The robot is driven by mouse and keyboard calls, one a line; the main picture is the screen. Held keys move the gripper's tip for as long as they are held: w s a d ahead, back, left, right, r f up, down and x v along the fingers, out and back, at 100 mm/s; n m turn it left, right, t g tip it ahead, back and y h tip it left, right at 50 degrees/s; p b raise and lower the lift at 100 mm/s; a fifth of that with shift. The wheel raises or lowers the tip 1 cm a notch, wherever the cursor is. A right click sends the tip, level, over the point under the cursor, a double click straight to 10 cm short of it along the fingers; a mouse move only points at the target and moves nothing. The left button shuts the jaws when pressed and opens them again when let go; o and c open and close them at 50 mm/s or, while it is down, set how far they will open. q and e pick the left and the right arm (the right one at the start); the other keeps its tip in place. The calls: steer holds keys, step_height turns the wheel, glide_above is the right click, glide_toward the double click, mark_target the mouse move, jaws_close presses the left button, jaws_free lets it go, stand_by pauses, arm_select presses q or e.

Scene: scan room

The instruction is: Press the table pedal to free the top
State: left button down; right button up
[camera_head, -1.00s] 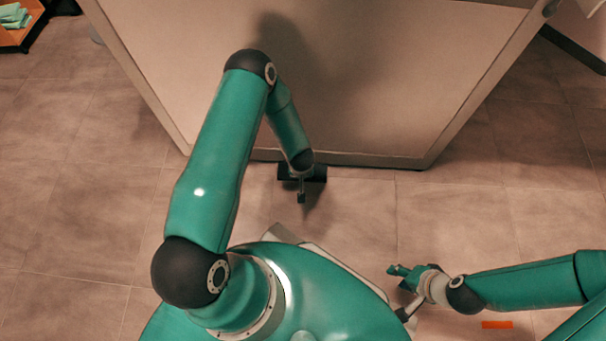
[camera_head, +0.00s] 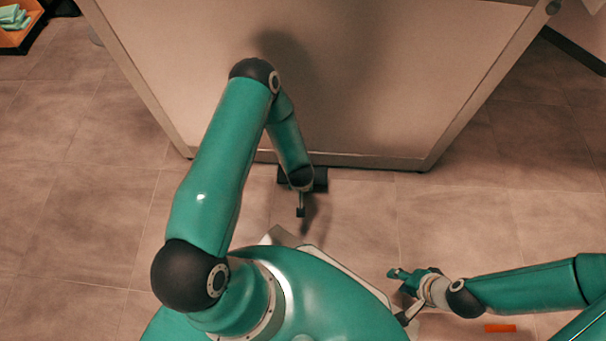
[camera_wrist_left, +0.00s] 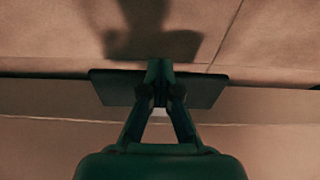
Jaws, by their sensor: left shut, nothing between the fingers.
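The pedal is a flat black plate (camera_head: 320,180) at the foot of the pale table panel (camera_head: 390,110), partly hidden behind my left wrist. In the left wrist view the pedal (camera_wrist_left: 207,90) is a wide dark plate across the middle. My left gripper (camera_head: 300,211) is shut and empty, pointing down at the pedal. In the wrist view its closed fingertips (camera_wrist_left: 160,68) overlap the middle of the plate; I cannot tell whether they touch it. My right gripper (camera_head: 395,274) is at the lower right, away from the pedal; its finger gap is unclear.
The large table body fills the top middle. An orange container with folded green cloths (camera_head: 14,17) is at the top left. A small orange mark (camera_head: 500,328) is on the floor at the lower right.

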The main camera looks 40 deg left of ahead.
arm_select(q)
steer(key=shift+s+d, duration=0.1)
steer(key=v, duration=1.1)
steer(key=shift+r, duration=0.35)
stand_by(0.4)
steer(key=shift+r, duration=0.1)
steer(key=s+d+r+m+g+h+p, duration=0.25)
steer(key=s+d+m+h, duration=0.3)
steer(key=s+d, duration=0.5)
step_height(320, 180, up, 39)
steer(key=w+d+p, duration=0.1)
steer(key=p, duration=3.6)
steer(key=shift+w+d+n+t, duration=0.3)
steer(key=shift+w+n+t, duration=0.05)
steer(key=shift+n, duration=0.1)
steer(key=shift+f, duration=0.1)
